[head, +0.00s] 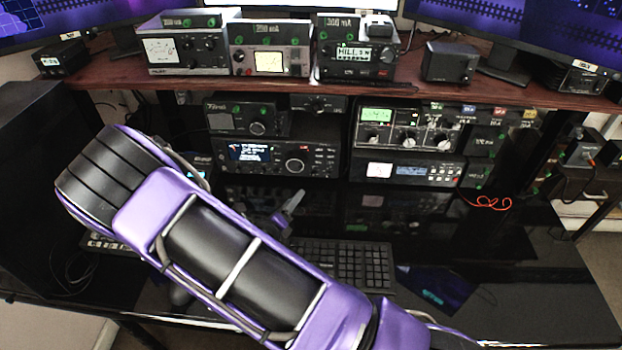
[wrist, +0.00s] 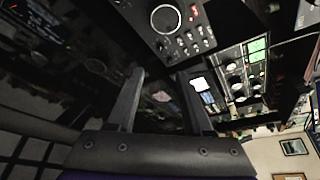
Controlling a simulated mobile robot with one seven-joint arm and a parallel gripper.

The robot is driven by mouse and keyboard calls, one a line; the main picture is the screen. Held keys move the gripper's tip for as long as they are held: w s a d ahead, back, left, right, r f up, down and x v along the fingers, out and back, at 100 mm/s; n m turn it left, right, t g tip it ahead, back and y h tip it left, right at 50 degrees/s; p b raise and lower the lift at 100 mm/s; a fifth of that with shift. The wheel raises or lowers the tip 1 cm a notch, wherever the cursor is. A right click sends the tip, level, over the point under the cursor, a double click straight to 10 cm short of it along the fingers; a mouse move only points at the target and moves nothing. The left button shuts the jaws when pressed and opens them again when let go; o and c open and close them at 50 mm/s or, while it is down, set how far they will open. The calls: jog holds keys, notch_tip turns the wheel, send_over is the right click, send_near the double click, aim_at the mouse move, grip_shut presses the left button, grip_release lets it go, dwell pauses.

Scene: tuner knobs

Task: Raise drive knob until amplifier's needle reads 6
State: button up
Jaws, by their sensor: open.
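My gripper (wrist: 160,76) is open and empty, its two fingers apart in the wrist view. In the head view one finger (head: 291,204) shows above the black desk, in front of the lower equipment. A black radio (head: 322,158) with a blue screen and a large round knob (head: 294,165) stands behind it; that knob also shows in the wrist view (wrist: 166,18). To its right is a unit with a pale meter (head: 380,170) and red-lit buttons. Above that sits a unit with a green-lit display (head: 376,114) and several knobs. I cannot tell which knob is the drive knob, nor read any needle.
A wooden shelf (head: 450,92) above carries several meter boxes and radios. A keyboard (head: 350,265) lies on the glossy desk (head: 540,270), partly behind my arm. A red cable (head: 488,203) lies at the right. The desk's right side is mostly clear.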

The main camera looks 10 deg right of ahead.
aim_at(313, 176)
jog(key=x, duration=1.3)
jog(key=shift+b, duration=0.3)
grip_shut()
